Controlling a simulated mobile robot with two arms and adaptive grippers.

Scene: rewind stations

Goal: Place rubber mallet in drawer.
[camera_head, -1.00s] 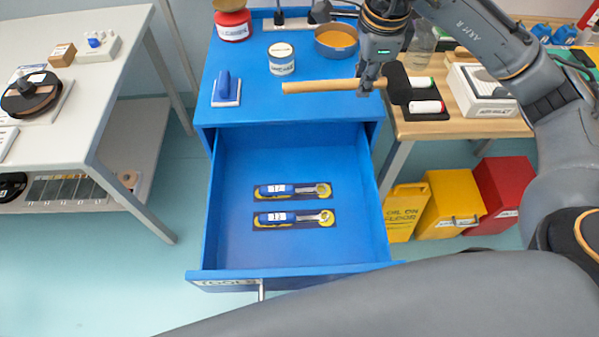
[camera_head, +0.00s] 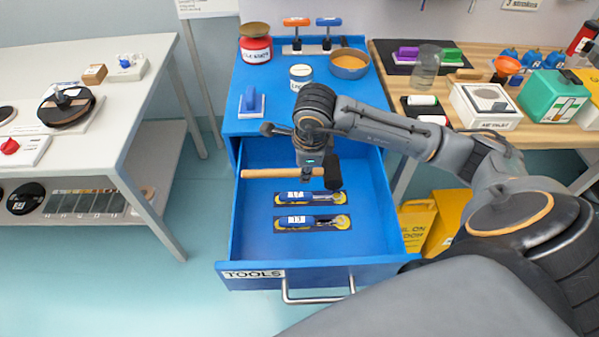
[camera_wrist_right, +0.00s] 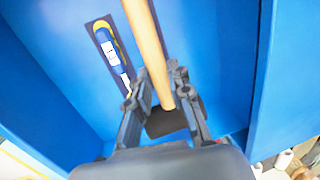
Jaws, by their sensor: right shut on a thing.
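The rubber mallet has a wooden handle (camera_head: 272,173) and a black head (camera_head: 333,172). My right gripper (camera_head: 307,176) is shut on the handle close to the head and holds the mallet level over the open blue drawer (camera_head: 250,237). In the right wrist view the handle (camera_wrist_right: 147,45) runs between the fingers (camera_wrist_right: 163,95), with the dark head partly hidden behind them. Whether the mallet touches the drawer floor cannot be told. My left gripper is not in view.
Two blue-handled tools, one at the back (camera_head: 310,198) and one in front (camera_head: 312,222), lie in dark recesses in the drawer. The drawer front (camera_head: 255,274) carries a TOOLS label and a handle. A blue brush-like tool (camera_head: 251,101), cans and a bowl (camera_head: 349,64) stand on the cabinet top.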

